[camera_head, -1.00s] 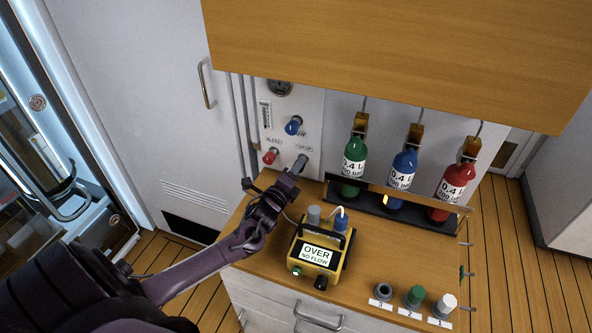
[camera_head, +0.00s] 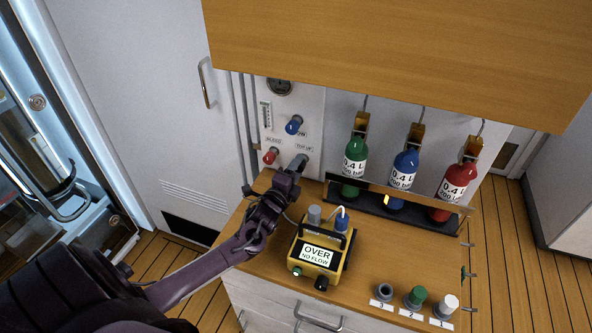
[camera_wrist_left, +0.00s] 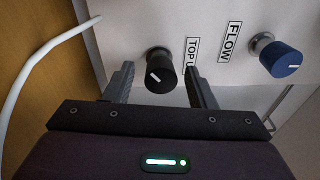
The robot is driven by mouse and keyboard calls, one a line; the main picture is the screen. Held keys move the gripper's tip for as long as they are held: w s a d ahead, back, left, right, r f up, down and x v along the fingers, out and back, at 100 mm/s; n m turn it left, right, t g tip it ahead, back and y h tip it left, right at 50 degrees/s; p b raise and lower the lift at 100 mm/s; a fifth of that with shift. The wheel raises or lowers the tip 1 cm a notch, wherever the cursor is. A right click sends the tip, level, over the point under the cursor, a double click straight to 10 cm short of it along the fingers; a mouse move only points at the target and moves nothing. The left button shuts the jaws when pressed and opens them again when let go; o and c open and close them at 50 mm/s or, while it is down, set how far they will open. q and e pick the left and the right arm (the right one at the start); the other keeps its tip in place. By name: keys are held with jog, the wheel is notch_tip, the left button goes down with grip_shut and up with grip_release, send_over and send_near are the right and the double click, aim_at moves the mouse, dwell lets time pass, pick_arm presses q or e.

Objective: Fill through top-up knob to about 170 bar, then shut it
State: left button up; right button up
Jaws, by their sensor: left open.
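The top-up knob (camera_wrist_left: 160,72) is black with a white pointer line, on the white panel beside its "TOP UP" label. In the left wrist view it sits between the two open fingers of my left gripper (camera_wrist_left: 158,85), with a gap on each side. In the head view my left gripper (camera_head: 290,172) is at the top-up knob (camera_head: 300,160) and partly covers it. The pressure gauge (camera_head: 279,87) is at the top of the panel, partly cut off by the overhead cabinet; its reading is too small to tell. My right gripper is not in view.
A blue flow knob (camera_head: 294,125) and red bleed knob (camera_head: 270,156) are close by on the panel. A yellow meter (camera_head: 336,262) reading "OVER NO FLOW" stands on the wooden counter. Green, blue and red bottles stand in a rack on the right. Several caps line the counter's front right.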

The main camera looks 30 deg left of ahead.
pick_arm(q)
jog(key=shift+s+d+f+b, duration=0.1)
jog(key=shift+s+d+b, duration=0.05)
jog(key=shift+s, duration=1.15)
jog(key=shift+s+d+f+b, duration=0.1)
jog(key=shift+s+d+b, duration=0.1)
jog(key=shift+s, duration=1.1)
jog(key=shift+s+d+b, duration=0.1)
jog(key=shift+s+d, duration=0.05)
jog(key=shift+s, duration=1.15)
